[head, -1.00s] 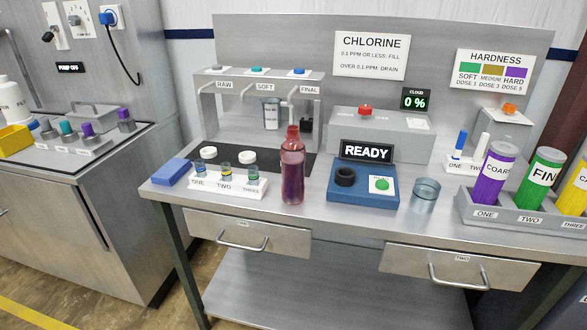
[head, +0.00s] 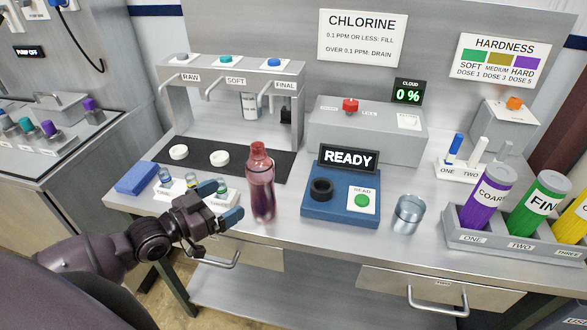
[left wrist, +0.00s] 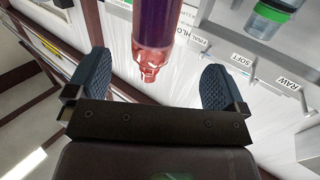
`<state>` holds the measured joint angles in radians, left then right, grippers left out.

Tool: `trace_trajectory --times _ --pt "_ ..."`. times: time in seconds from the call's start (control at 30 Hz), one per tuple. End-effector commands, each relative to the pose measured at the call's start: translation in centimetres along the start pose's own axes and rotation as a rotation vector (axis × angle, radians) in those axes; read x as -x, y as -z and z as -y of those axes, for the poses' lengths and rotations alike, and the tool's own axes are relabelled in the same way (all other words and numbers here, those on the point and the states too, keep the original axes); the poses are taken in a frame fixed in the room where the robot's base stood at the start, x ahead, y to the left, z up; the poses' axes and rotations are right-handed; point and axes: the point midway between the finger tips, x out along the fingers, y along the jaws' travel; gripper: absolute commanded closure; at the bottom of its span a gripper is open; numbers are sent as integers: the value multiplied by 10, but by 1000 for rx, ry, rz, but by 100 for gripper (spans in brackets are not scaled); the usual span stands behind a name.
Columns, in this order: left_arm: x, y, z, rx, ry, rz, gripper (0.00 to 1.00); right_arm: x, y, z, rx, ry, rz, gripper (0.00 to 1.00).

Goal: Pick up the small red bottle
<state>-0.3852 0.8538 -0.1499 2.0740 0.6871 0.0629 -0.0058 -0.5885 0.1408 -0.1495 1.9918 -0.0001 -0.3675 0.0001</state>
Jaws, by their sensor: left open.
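The small red bottle (head: 261,188) stands upright near the front edge of the steel counter. It is translucent red with a red cap. My left gripper (head: 220,202) is open just left of the bottle, its blue-grey fingers pointing toward it. In the left wrist view the bottle (left wrist: 155,28) appears upside down, ahead of and between the two open fingers (left wrist: 155,80). No contact with it shows. My right gripper is not in view.
Small vials in a white rack (head: 192,188) stand close behind my left gripper, beside a blue block (head: 137,178). A blue READY device (head: 340,205) and a clear cup (head: 408,215) stand right of the bottle. A tap stand (head: 232,75) is behind.

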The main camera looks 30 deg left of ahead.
Motion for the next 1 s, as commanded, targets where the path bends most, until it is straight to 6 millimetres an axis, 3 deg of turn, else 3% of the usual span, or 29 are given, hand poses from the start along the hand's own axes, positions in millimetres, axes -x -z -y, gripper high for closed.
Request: trace_trajectory --times 0.17,0.4,0.77,1.0 --pt "-4 9 0 42 5 -58 1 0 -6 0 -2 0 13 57" --pt "-35 11 0 41 5 -60 1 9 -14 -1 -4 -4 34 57" --pt "-60 11 -1 40 5 -56 1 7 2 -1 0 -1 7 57" --pt "-92 11 -5 39 5 -58 1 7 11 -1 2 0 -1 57"
